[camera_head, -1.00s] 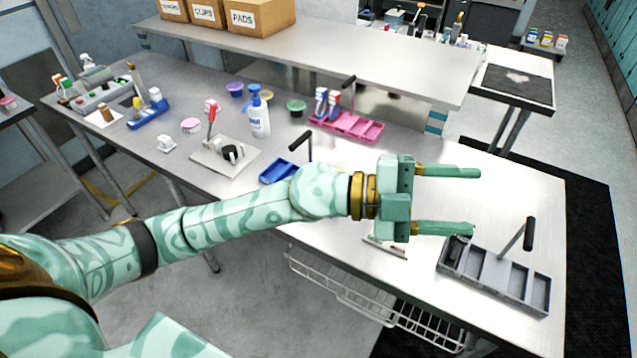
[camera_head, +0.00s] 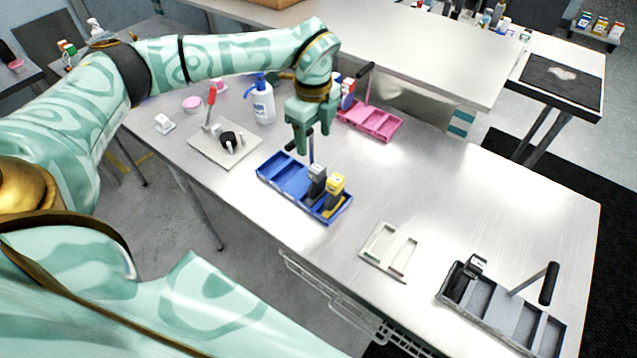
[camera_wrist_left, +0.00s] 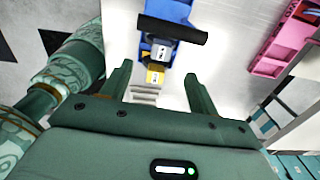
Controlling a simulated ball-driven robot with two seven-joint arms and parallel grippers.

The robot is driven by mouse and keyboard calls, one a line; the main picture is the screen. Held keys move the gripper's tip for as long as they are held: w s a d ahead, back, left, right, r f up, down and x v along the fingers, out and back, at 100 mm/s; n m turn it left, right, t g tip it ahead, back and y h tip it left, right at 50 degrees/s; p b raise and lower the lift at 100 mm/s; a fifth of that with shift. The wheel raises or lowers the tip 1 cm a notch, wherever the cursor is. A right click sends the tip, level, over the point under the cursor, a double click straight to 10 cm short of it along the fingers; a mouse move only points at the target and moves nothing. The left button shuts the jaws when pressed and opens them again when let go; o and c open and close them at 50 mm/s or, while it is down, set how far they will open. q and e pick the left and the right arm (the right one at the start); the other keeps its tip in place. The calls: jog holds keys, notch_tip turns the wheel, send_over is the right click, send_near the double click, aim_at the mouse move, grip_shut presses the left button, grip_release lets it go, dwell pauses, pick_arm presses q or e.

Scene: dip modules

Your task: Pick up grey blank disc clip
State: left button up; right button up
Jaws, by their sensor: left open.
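A grey clip (camera_head: 316,182) stands upright in the blue tray (camera_head: 280,172), beside a yellow clip (camera_head: 334,190). Both have pale labels on top. My left gripper (camera_head: 313,143) is open and empty, pointing down above the blue tray, just behind the grey clip in the head view. In the left wrist view the grey clip (camera_wrist_left: 160,52) and the yellow clip (camera_wrist_left: 155,74) show beyond and between the open fingers (camera_wrist_left: 158,72). The tray's black handle (camera_wrist_left: 172,30) crosses just past the grey clip there. My right gripper is out of view.
A pink tray (camera_head: 372,122) is behind the blue tray. A white tray (camera_head: 390,250) and a grey tray (camera_head: 505,310) holding a dark clip (camera_head: 462,280) lie to the right. A white pump bottle (camera_head: 263,105) and a pale board (camera_head: 212,150) are to the left.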

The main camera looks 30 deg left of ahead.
pick_arm(q)
send_over(317, 168)
jog(key=f, duration=0.4)
jog(key=shift+w+a+f, duration=0.15)
jog(key=shift+a+f, duration=0.05)
jog(key=shift+f, duration=0.1)
notch_tip(317, 168, down, 2)
jog(key=shift+w+f, duration=0.15)
jog(key=shift+f, duration=0.1)
notch_tip(317, 168, down, 5)
jog(key=shift+d+r, duration=0.1)
jog(key=shift+d, duration=0.05)
jog(key=shift+s, duration=0.2)
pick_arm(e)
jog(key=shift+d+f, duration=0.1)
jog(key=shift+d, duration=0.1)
pick_arm(q)
jog(key=shift+c, duration=0.2)
jog(key=shift+s, duration=0.1)
grip_shut()
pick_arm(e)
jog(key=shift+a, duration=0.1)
